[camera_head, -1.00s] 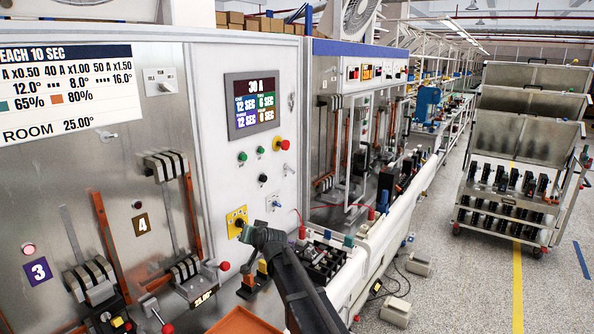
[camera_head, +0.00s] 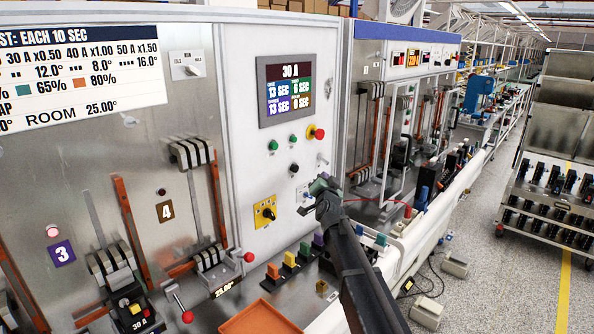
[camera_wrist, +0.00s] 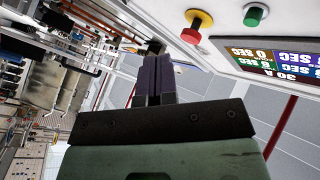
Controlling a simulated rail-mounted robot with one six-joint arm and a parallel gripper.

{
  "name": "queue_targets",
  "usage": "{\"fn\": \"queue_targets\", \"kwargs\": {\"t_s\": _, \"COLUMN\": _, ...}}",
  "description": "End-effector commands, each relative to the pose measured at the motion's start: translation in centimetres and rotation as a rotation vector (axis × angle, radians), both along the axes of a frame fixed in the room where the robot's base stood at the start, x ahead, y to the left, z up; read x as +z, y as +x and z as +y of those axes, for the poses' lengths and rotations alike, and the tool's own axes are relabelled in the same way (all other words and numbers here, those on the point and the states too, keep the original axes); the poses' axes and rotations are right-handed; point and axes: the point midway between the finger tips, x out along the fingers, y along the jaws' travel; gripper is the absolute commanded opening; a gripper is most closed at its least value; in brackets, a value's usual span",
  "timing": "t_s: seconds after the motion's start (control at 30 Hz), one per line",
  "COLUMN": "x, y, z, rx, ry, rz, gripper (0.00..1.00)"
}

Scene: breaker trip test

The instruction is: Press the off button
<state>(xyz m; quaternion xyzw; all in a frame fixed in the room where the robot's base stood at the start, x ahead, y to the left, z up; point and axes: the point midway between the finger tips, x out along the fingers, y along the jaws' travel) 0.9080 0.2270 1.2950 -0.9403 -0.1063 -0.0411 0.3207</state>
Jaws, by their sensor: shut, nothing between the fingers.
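The upright control panel carries two green buttons (camera_head: 273,145) (camera_head: 293,139), a black button (camera_head: 294,168) and a red mushroom button (camera_head: 316,132) on a yellow collar. Their labels are too small to read, so I cannot tell which is the off button. My gripper (camera_head: 307,208) is shut and empty, below and right of the black button, beside a small toggle (camera_head: 307,193). Its contact with the panel cannot be made out. In the wrist view the shut fingers (camera_wrist: 152,50) show, with the red button (camera_wrist: 197,24) and one green button (camera_wrist: 255,15) beyond, apart from them.
A display (camera_head: 285,90) reading 30 A sits above the buttons. A yellow rotary switch (camera_head: 265,211) is at lower left. Breaker levers with red knobs (camera_head: 248,257), coloured blocks (camera_head: 290,259) and an orange tray (camera_head: 260,318) lie below. A breaker cart (camera_head: 550,180) stands right.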

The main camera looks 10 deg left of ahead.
Motion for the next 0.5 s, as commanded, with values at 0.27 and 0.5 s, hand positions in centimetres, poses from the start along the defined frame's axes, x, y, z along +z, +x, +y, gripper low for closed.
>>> {"fn": "queue_targets", "kwargs": {"t_s": 0.27, "x": 0.0, "y": 2.2, "z": 3.0, "rx": 0.001, "ry": 0.000, "rz": 0.000, "gripper": 0.00}}
{"fn": "queue_targets", "kwargs": {"t_s": 0.5, "x": 0.0, "y": 4.1, "z": 5.7, "rx": 0.002, "ry": 0.000, "rz": 0.001, "gripper": 0.00}}
